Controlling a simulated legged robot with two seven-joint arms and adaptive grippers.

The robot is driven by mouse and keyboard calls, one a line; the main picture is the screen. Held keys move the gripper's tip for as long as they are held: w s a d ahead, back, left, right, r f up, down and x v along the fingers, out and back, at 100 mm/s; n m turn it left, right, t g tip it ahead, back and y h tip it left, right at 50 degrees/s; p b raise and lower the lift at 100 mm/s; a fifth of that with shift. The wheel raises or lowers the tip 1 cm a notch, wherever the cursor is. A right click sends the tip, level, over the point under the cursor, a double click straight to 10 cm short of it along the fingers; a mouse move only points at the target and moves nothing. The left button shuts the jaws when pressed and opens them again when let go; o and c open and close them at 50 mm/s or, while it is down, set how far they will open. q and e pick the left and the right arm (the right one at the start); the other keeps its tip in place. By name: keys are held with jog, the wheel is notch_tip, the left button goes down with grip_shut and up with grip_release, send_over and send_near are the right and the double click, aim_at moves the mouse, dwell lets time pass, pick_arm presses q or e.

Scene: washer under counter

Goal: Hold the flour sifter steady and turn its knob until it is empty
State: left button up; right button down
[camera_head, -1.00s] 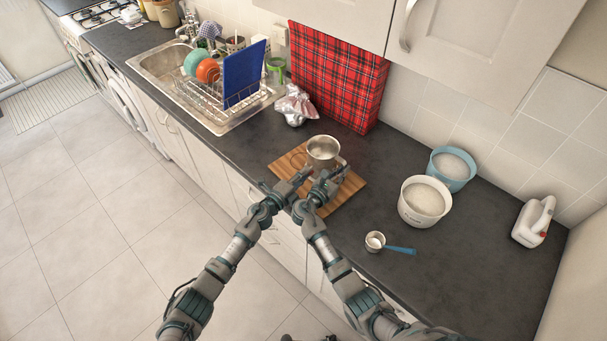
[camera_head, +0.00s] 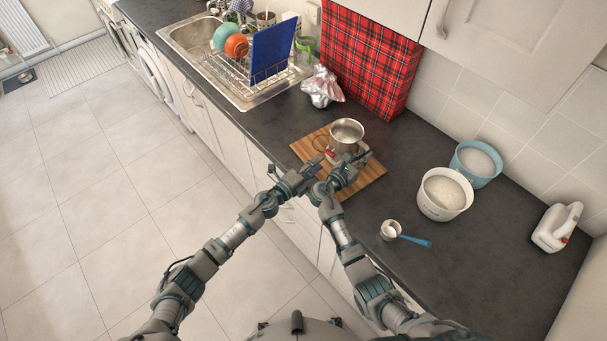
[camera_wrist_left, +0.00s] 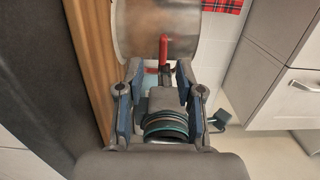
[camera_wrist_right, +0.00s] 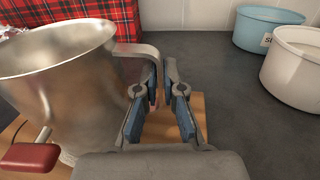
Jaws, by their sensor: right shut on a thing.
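The metal flour sifter (camera_head: 346,134) stands upright on the wooden board (camera_head: 376,172), a steel cup with a curved handle (camera_wrist_right: 136,50). Its red knob (camera_head: 331,153) sticks out on the near side and also shows in the left wrist view (camera_wrist_left: 163,50). My left gripper (camera_head: 316,168) is open, its fingers apart on either side of the knob's line, with the knob just past the tips. I cannot tell whether it touches. My right gripper (camera_head: 352,165) is shut on the sifter's handle. The sifter's inside is too small to judge.
A white tub (camera_head: 430,205) and a blue tub (camera_head: 457,166) of white powder stand to the right. A blue-handled scoop (camera_head: 415,241) lies nearer. A foil bag (camera_head: 322,88), dish rack (camera_head: 240,78) and white bottle-like appliance (camera_head: 553,230) stand around. The dark counter between is clear.

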pick_arm(q)
jog(key=v, duration=0.7)
pick_arm(e)
jog(key=c, duration=1.2)
grip_release()
pick_arm(q)
jog(key=shift+f, duration=0.1)
jog(key=shift+a, duration=0.1)
pick_arm(e)
jog(key=v, duration=1.2)
jog(key=shift+a+f, duration=0.1)
